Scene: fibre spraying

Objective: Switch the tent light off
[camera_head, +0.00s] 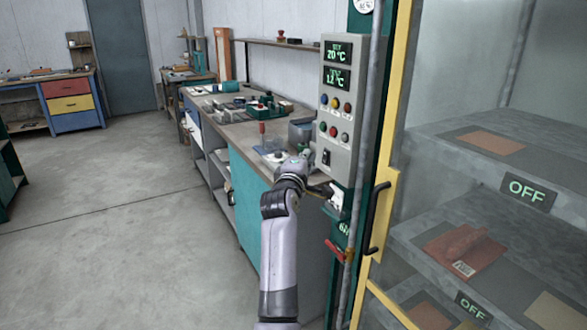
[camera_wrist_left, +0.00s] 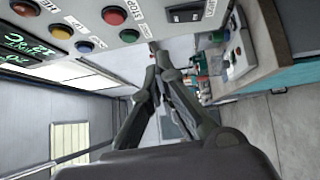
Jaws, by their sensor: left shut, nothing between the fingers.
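The grey control panel (camera_head: 340,110) is mounted on the green post and holds two lit displays, two rows of coloured buttons and a black rocker switch (camera_head: 326,157) at its lower left. In the left wrist view the panel (camera_wrist_left: 150,12) fills the top, with the rocker switch (camera_wrist_left: 187,14) right of the green button (camera_wrist_left: 145,30). I cannot read which control is the tent light's. My left gripper (camera_wrist_left: 155,52) is shut and empty, its fingertips close to the panel's edge; contact cannot be told. My right gripper is not in view.
The yellow-framed glass cabinet (camera_head: 395,130) stands at right, with shelves and "OFF" signs (camera_head: 528,190). A black door handle (camera_head: 377,215) and red lever (camera_head: 334,250) are near my left arm. The workbench (camera_head: 235,135) with tools lies behind the arm. The floor at left is clear.

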